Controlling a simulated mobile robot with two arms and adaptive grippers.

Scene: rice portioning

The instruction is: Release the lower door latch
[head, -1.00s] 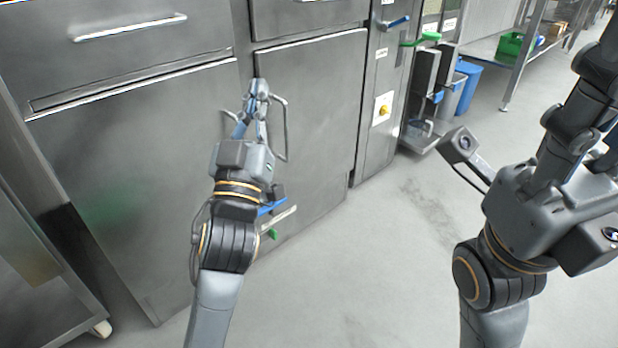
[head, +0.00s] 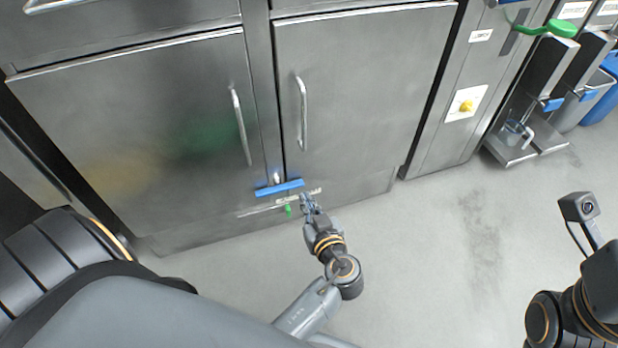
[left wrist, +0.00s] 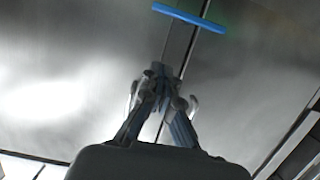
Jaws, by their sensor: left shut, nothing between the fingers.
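The lower door latch looks like a blue bar (head: 279,187) across the seam at the bottom of two steel doors, and it also shows at the top of the left wrist view (left wrist: 190,18). A pale strip with a small green tab (head: 288,210) sits just below it. My left gripper (head: 306,197) is shut and empty, low in front of the right door, just right of and below the blue bar's right end. In the left wrist view its fingertips (left wrist: 158,70) are together, pointing up towards the bar, with a gap in the picture. My right gripper is out of view.
The left door (head: 130,120) and right door (head: 370,90) both look closed, with vertical handles (head: 240,127) and (head: 301,113) beside the seam. A panel with a yellow knob (head: 466,105) and steel stands (head: 520,140) are to the right. The floor in front is clear.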

